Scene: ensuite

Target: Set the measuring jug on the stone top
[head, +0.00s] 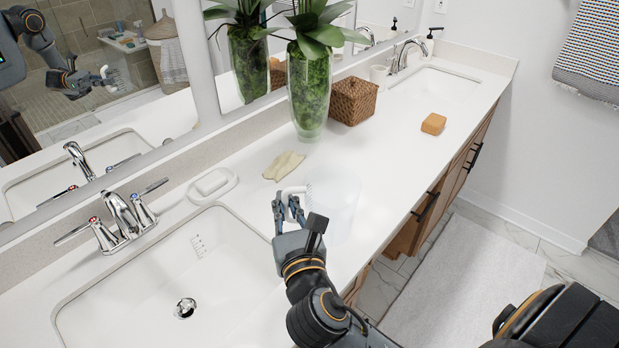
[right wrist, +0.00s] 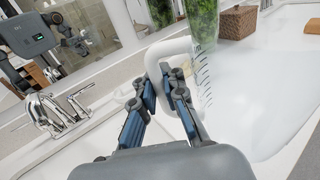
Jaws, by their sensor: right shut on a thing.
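The measuring jug (head: 335,205) is clear and pale, with a white handle and dark scale marks. It stands out faintly against the white stone top (head: 400,165). My right gripper (head: 289,207) is shut on the jug's handle, at the jug's left side. In the right wrist view the fingers (right wrist: 167,90) close around the white handle, and the jug body (right wrist: 245,100) fills the right side. The jug looks about upright over the counter, right of the near basin. I cannot tell whether its base touches the top. My left gripper is not in view.
A cream cloth (head: 284,166) and a soap dish (head: 212,185) lie near the jug. A glass vase with a plant (head: 309,90), a wicker box (head: 353,101) and an orange sponge (head: 433,124) stand farther back. The near basin (head: 170,290) is left. Clear top lies right of the jug.

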